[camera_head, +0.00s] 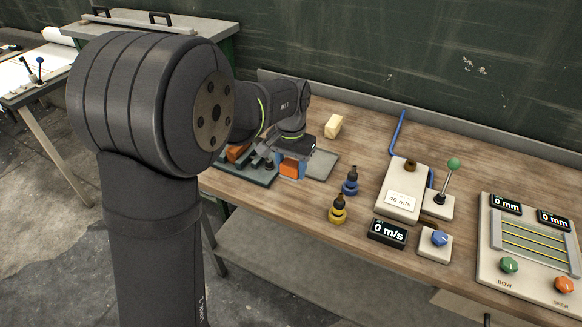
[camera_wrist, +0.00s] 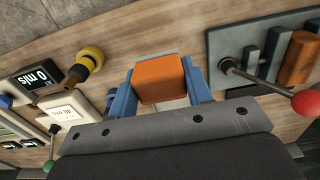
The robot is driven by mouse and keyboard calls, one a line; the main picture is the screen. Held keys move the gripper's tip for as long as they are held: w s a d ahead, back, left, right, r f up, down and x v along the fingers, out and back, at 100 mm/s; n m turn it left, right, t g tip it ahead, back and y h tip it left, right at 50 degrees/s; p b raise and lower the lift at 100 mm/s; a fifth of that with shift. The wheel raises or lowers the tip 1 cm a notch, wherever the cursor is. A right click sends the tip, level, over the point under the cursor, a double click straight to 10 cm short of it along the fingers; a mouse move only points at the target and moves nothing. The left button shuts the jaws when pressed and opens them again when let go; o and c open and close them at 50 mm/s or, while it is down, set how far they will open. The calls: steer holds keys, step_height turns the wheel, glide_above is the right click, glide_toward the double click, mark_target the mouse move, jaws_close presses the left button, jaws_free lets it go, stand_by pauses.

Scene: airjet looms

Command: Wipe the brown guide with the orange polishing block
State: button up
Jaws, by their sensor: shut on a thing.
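My gripper (camera_head: 291,163) is shut on the orange polishing block (camera_head: 290,170), above the left part of the bench. In the wrist view the block (camera_wrist: 160,82) sits between the two blue fingers of my gripper (camera_wrist: 160,70). A brown piece, which looks like the brown guide (camera_wrist: 299,58), is on a dark grey plate (camera_wrist: 225,45) at the right of the wrist view. It shows partly in the head view (camera_head: 238,153), left of my gripper. The block is apart from it. My arm hides part of the plate.
A red-knobbed lever (camera_wrist: 305,103) stands at the dark plate. A flat grey plate (camera_head: 322,164) lies by my gripper. Yellow (camera_head: 338,212) and blue (camera_head: 350,184) fittings, a white box (camera_head: 402,190) and a speed display (camera_head: 387,233) stand to the right. A pale block (camera_head: 333,125) lies behind.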

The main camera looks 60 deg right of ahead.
steer(key=w+d+r+n, duration=0.2)
steer(key=w+n, duration=0.7)
steer(key=w, duration=0.2)
steer(key=w+d+r+n, duration=0.2)
steer(key=w+r+n, duration=0.1)
steer(key=w+n, duration=0.75)
steer(key=shift+m, duration=0.75)
steer(key=shift+w+f, duration=0.15)
steer(key=shift+f, duration=0.95)
steer(key=shift+w+f, duration=0.2)
steer(key=shift+f, duration=0.9)
steer(key=shift+w+f, duration=0.15)
steer(key=shift+f, duration=1.6)
steer(key=shift+d+f, duration=0.15)
steer(key=shift+d, duration=1)
steer(key=shift+c, duration=0.4)
steer(key=shift+d, duration=0.8)
steer(key=shift+d+f, duration=0.1)
steer(key=shift+d, duration=1.4)
steer(key=shift+a, duration=3.4)
step_height(320, 180, up, 8)
steer(key=shift+r, duration=0.2)
